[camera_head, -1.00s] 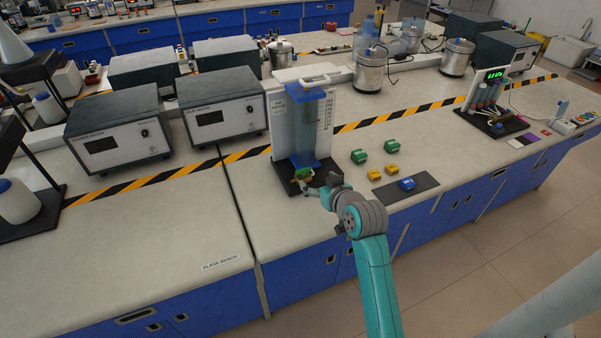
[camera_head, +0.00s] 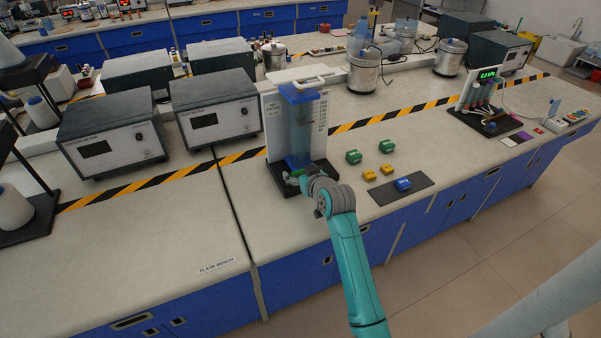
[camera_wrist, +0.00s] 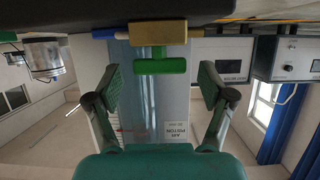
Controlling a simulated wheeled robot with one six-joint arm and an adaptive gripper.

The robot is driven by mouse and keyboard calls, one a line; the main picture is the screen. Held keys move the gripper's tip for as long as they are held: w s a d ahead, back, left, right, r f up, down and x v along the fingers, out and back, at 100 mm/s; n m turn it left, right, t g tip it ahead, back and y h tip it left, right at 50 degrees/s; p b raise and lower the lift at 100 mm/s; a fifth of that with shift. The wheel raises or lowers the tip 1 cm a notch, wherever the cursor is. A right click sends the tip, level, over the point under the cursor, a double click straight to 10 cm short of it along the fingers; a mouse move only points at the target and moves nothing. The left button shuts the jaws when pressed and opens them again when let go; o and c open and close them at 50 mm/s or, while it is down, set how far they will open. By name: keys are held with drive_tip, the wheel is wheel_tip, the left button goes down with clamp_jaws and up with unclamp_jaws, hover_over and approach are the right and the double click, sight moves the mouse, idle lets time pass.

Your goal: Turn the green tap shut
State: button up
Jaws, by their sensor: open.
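The green tap (camera_wrist: 158,67) shows in the wrist view as a bar-shaped handle on a brass body (camera_wrist: 158,32). The handle lies crosswise in that picture. My gripper (camera_wrist: 160,76) is open, with one finger on each side of the handle and a clear gap to both ends. No touch shows. In the head view my gripper (camera_head: 300,180) is at the foot of the clear column with blue ends (camera_head: 299,125), and my arm hides most of the tap there.
The column stands on a black base (camera_head: 280,180) before a white scale board (camera_head: 272,120). Green blocks (camera_head: 353,156), yellow blocks (camera_head: 369,175) and a blue block (camera_head: 402,184) on a dark mat (camera_head: 422,181) lie to the right. Bench front left is clear.

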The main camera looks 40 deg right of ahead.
drive_tip(key=c, duration=1.2)
drive_tip(key=shift+o, duration=0.2)
drive_tip(key=m+h, duration=0.1)
drive_tip(key=m+g+h, duration=0.1)
drive_tip(key=h, duration=0.1)
drive_tip(key=m+g+h, duration=0.1)
drive_tip(key=m, duration=0.1)
drive_tip(key=shift+w+a, duration=0.2)
drive_tip(key=shift+a, duration=0.15)
drive_tip(key=m+g+h, duration=0.2)
drive_tip(key=m+g, duration=0.1)
drive_tip(key=m+g+h, duration=0.2)
drive_tip(key=shift+w+a, duration=0.2)
drive_tip(key=shift+w, duration=0.1)
drive_tip(key=m+g, duration=0.2)
drive_tip(key=m+g+h, duration=0.1)
drive_tip(key=g, duration=0.1)
drive_tip(key=m+g, duration=0.1)
drive_tip(key=m, duration=0.1)
drive_tip(key=shift+w+m+g+h, duration=0.3)
drive_tip(key=shift+g, duration=0.1)
drive_tip(key=shift+w+m+g, duration=0.15)
drive_tip(key=shift+m+g, duration=1.45)
drive_tip(key=shift+g, duration=0.2)
drive_tip(key=shift+f+g, duration=0.1)
drive_tip(key=shift+g, duration=0.2)
